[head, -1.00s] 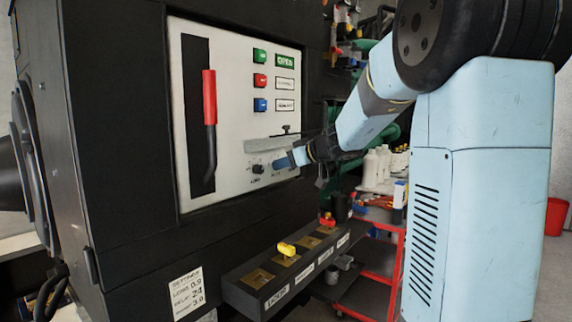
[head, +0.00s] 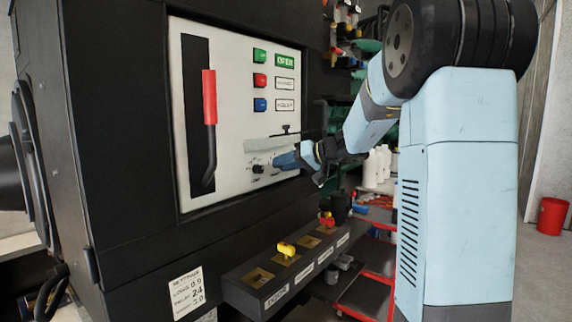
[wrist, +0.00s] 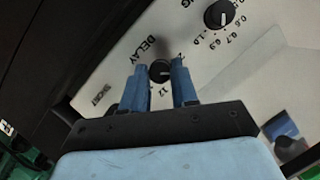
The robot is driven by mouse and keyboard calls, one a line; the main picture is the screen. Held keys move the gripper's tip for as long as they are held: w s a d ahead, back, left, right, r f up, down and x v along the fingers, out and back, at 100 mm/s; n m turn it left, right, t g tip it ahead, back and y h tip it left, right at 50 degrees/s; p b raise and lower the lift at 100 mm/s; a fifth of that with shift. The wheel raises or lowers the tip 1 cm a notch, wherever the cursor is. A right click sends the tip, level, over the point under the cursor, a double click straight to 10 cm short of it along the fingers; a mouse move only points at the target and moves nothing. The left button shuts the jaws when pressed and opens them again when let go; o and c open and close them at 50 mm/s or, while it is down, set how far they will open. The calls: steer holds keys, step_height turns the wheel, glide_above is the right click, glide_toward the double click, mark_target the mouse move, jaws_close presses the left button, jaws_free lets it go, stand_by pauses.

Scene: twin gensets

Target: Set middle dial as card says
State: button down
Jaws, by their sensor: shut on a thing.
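The white control panel (head: 240,110) carries a row of small dials low on its face. In the wrist view the black dial marked DELAY (wrist: 159,70) sits between the two blue fingers of my gripper (wrist: 161,80), which is shut on it. A white pointer line shows on this dial, but its exact reading is unclear. Another dial (wrist: 219,14), with numbers up to about 1.0, is free at the upper right. In the head view my gripper (head: 287,160) covers the held dial, beside a free dial (head: 258,169). The settings card (head: 187,292) seems to read 0.9, DELAY 24 and 3.0.
A red-handled lever (head: 209,100) stands on the panel's left. Green, red and blue buttons (head: 260,80) sit above the dials. A red cart (head: 378,284) stands to the right.

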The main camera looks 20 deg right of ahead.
steer(key=m+t+y, duration=0.1)
steer(key=m+t, duration=0.1)
steer(key=m, duration=0.6)
steer(key=f+m+t+y, duration=0.1)
steer(key=m+t+y, duration=0.1)
steer(key=m, duration=0.6)
steer(key=m+t+y, duration=0.1)
steer(key=m+t, duration=0.1)
steer(key=m, duration=0.7)
steer(key=shift+f+t+y, duration=0.3)
steer(key=shift+f, duration=0.05)
steer(key=shift+m, duration=0.3)
steer(key=c, duration=0.9)
jaws_free()
steer(key=v, duration=1.3)
steer(key=shift+s+d+f, duration=0.2)
steer(key=shift+s, duration=0.05)
steer(key=shift+a, duration=0.1)
